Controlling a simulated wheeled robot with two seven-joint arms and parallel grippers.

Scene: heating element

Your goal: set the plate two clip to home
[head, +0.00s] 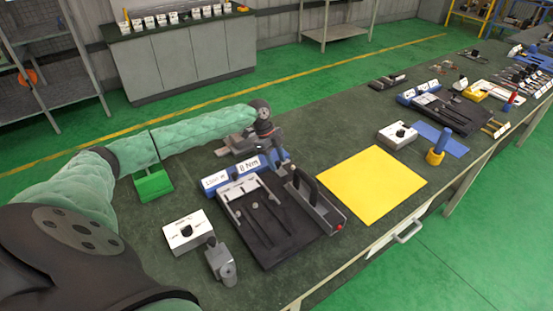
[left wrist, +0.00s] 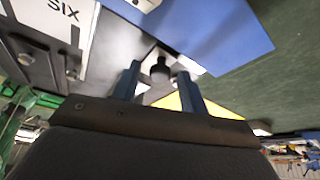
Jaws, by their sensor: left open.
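My left gripper (head: 281,157) is at the far edge of the black tray fixture (head: 268,232), next to a blue block with white labels, one reading "8 Nm" (head: 248,168). In the left wrist view its two blue fingers (left wrist: 159,88) are open and apart. A black knob on a pale block (left wrist: 160,68) shows between and beyond them; I see no contact. The fixture has slim rods and a dark upright handle (head: 305,187) on its right side. I cannot tell which part is the plate two clip. My right gripper is not in view.
A white box with a black knob (head: 187,232) and a grey clamp-like part (head: 220,262) stand left of the fixture. A green block (head: 152,183) lies behind them. A flat yellow sheet (head: 372,184) is on the right, with another white knob box (head: 397,135) beyond.

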